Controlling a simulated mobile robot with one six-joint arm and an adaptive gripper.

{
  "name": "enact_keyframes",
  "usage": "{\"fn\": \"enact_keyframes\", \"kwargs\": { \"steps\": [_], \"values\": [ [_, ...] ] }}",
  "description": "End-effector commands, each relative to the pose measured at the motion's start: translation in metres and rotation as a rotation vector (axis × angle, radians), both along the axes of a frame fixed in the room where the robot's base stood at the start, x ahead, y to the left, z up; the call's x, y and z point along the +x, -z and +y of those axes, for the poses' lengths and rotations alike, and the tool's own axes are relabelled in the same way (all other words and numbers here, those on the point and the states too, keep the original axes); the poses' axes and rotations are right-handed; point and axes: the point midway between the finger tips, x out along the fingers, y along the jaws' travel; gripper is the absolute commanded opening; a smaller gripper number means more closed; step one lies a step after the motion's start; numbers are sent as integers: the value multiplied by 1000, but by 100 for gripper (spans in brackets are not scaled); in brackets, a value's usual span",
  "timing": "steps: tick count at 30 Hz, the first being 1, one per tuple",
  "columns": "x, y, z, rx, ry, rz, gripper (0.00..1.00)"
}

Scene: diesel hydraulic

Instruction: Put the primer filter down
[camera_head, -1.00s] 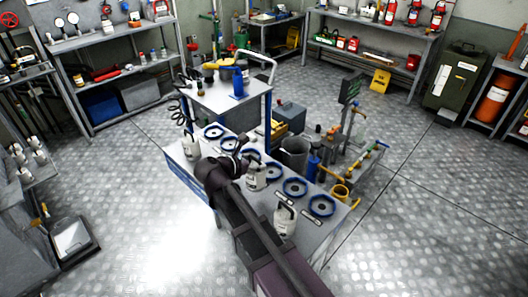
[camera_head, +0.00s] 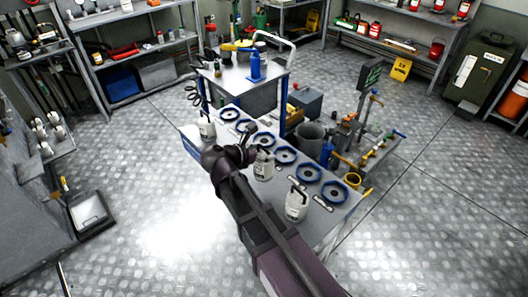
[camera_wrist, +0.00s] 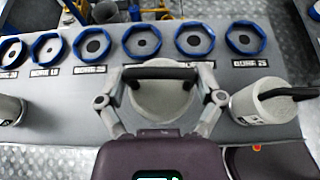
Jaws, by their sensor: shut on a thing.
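The primer filter (camera_wrist: 162,100) looks like a pale grey-white canister with a black bar handle on top. My gripper (camera_wrist: 161,97) is shut on it, with one finger at each side of its top in the wrist view. In the head view I take the middle canister (camera_head: 263,166) at the gripper's far end to be the same filter. It is over the grey bench top (camera_wrist: 60,95), in front of the row of blue rings. Whether its base touches the bench cannot be told.
Similar canisters stand at left (camera_wrist: 8,110) and right (camera_wrist: 268,104) on the bench. Several blue rings (camera_wrist: 194,40) with labels line its far side. Clear bench top lies between the left canister and my gripper. A small trolley (camera_head: 240,78) stands beyond.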

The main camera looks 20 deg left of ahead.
Motion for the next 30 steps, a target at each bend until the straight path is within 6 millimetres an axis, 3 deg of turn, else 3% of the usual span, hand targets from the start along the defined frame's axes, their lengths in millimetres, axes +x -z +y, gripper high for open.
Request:
{"fn": "enact_keyframes", "kwargs": {
  "steps": [7, 19, 30],
  "values": [
    [-12, -1, -3, 0, -7, -1, 25],
    [-77, -3, -15, 0, -46, -2, 25],
    [-86, -4, -15, 0, -51, -3, 25]
  ]
}}
